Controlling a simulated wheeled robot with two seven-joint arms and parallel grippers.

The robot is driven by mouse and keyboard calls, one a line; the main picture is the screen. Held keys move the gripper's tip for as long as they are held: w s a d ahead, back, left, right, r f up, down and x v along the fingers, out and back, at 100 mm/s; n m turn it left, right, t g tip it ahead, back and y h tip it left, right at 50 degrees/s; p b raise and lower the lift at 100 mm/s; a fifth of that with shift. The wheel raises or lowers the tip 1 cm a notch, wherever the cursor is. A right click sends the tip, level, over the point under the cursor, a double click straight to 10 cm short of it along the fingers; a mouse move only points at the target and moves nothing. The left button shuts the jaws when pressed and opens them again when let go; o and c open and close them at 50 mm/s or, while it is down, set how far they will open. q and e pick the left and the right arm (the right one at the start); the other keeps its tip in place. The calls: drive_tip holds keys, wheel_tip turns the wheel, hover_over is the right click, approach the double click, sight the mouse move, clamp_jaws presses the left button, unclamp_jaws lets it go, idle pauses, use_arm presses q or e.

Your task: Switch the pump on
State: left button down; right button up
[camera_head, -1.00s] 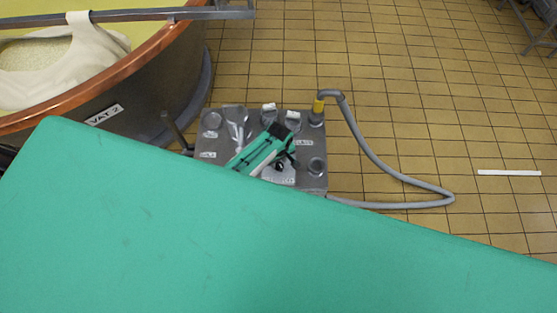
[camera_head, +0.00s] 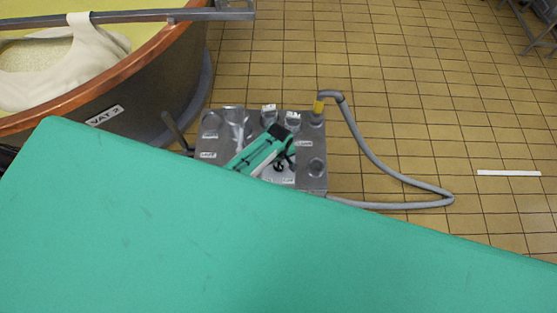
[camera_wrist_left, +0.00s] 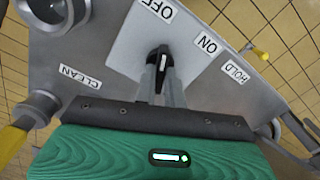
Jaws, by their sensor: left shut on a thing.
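The switch is a small black knob (camera_wrist_left: 163,57) with a white mark, on a pale plate (camera_wrist_left: 124,40) of a grey steel panel (camera_head: 205,145). In the wrist view, the OFF label (camera_wrist_left: 158,8) is above it and the ON label (camera_wrist_left: 207,43) is to its right. The white mark lies nearly upright in the picture, between the two labels. My left gripper (camera_wrist_left: 160,82) is shut on the knob, its fingers covering part of it. In the head view, the left gripper (camera_head: 286,155) is over the panel. My right gripper is not in view.
CLEAN (camera_wrist_left: 80,76) and HOLD (camera_wrist_left: 236,73) labels flank the plate. Several round ports stand on the panel. A grey hose (camera_head: 385,170) with a yellow collar (camera_head: 319,106) loops over the tiled floor. A copper-rimmed vat (camera_head: 150,65) stands at upper left.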

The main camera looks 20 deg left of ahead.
use_arm(q)
drive_tip(key=m+p, duration=0.1)
drive_tip(key=m, duration=0.4)
drive_tip(key=shift+p, duration=0.3)
drive_tip(key=m, duration=0.5)
drive_tip(key=shift+m+p, duration=0.3)
drive_tip(key=shift+p, duration=0.1)
drive_tip(key=c, duration=1.5)
unclamp_jaws()
drive_tip(key=shift+r, duration=0.65)
wheel_tip(320, 180, up, 12)
drive_tip(key=shift+r+p, duration=0.25)
drive_tip(key=shift+p, duration=0.25)
